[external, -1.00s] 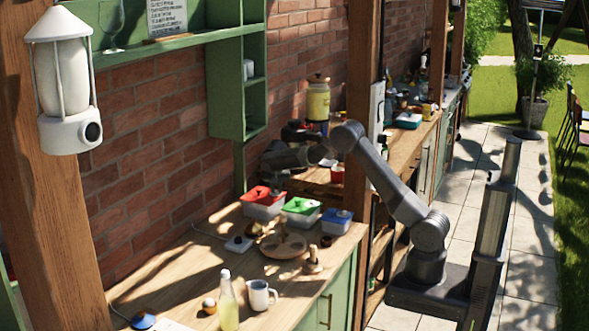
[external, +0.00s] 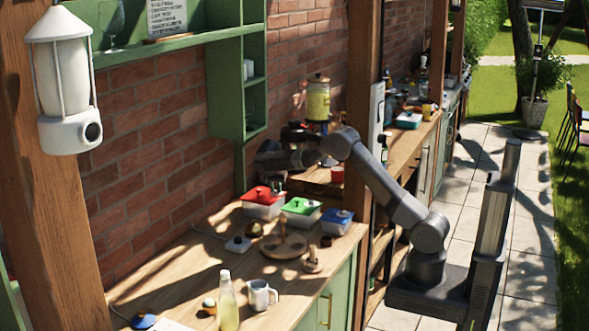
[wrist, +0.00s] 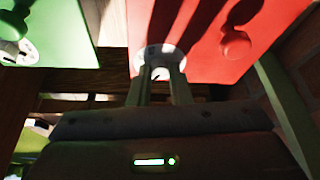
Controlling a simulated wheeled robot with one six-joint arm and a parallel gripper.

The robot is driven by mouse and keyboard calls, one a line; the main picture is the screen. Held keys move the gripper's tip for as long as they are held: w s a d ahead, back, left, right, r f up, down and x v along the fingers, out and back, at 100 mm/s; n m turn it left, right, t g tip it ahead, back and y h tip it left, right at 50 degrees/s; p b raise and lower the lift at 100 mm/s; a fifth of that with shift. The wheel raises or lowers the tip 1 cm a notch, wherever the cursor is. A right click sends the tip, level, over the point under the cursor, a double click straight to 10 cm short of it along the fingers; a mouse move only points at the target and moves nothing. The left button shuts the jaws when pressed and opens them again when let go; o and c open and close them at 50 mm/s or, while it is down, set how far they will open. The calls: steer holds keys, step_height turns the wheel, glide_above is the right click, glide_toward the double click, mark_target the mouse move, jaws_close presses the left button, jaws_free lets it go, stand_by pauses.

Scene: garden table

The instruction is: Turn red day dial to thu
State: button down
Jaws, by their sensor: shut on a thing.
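The red-lidded box (external: 263,207) stands at the back of the counter, left of the green-lidded and blue-lidded boxes. In the wrist view its red lid (wrist: 200,22) carries a round pale dial (wrist: 150,53) and a red knob. My gripper (wrist: 160,78) has both fingers down at the dial and is shut on its middle part. The fingers hide part of the dial, and I cannot read its day marks or setting. In the external view my gripper (external: 277,187) is over the lid, small and partly hidden.
The green-lidded box (external: 301,213) and blue-lidded box (external: 336,222) stand close on the right. A wooden board (external: 284,248), a bottle (external: 228,303) and a mug (external: 262,294) are nearer on the counter. The brick wall (external: 190,140) is close behind.

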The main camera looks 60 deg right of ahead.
steer(key=c, duration=1.3)
jaws_free()
steer(key=shift+r, duration=0.1)
steer(key=b+v, duration=0.1)
steer(key=v, duration=1.2)
steer(key=shift+r, duration=0.35)
steer(key=p+x, duration=0.1)
steer(key=x, duration=1.3)
steer(key=shift+a, duration=0.15)
steer(key=shift+a+r, duration=0.1)
